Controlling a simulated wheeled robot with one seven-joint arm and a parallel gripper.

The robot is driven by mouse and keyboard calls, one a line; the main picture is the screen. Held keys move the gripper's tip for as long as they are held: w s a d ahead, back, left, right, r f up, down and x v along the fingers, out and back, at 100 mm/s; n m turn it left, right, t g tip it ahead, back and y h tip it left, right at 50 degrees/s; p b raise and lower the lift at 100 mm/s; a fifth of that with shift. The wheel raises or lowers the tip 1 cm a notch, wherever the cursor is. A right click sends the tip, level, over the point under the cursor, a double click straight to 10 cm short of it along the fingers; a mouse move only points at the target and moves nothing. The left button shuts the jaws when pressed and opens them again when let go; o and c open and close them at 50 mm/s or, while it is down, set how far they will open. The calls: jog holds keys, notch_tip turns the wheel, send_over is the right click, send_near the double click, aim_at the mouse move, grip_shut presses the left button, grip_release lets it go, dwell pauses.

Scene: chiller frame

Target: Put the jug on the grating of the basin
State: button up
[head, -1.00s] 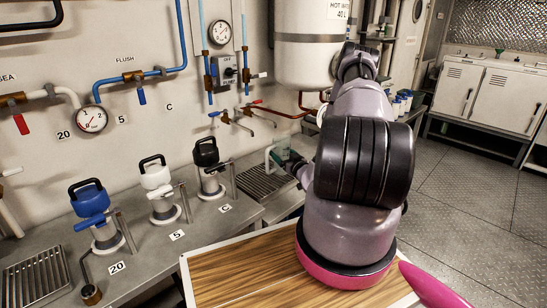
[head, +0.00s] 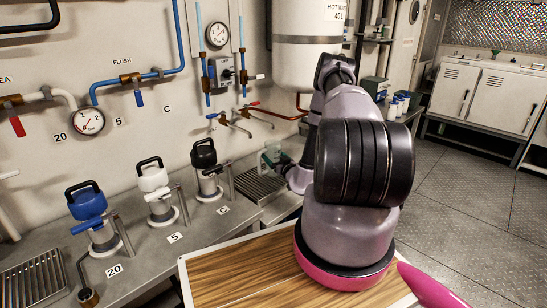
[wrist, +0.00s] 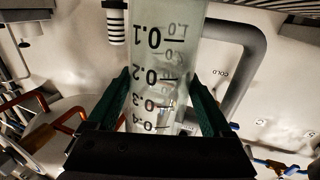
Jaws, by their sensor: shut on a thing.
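The jug is a clear measuring jug with dark scale marks and a grey handle. In the wrist view the jug (wrist: 152,65) stands between the two green fingers of my gripper (wrist: 158,82), which is shut on it; the scale figures show upside down. In the head view the jug (head: 269,154) is small and partly hidden by my gripper (head: 283,158). It appears above the far part of the basin's grating (head: 256,184), near the wall. I cannot tell whether its base touches the bars. My arm hides the right part of the basin area.
Taps (head: 236,125) stick out from the wall above the grating. A white hot water tank (head: 306,58) hangs behind my arm. A wooden board (head: 235,270) lies in front.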

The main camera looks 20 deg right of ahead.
jog(key=o, duration=1.1)
jog(key=shift+f, duration=0.1)
jog(key=shift+o, duration=0.3)
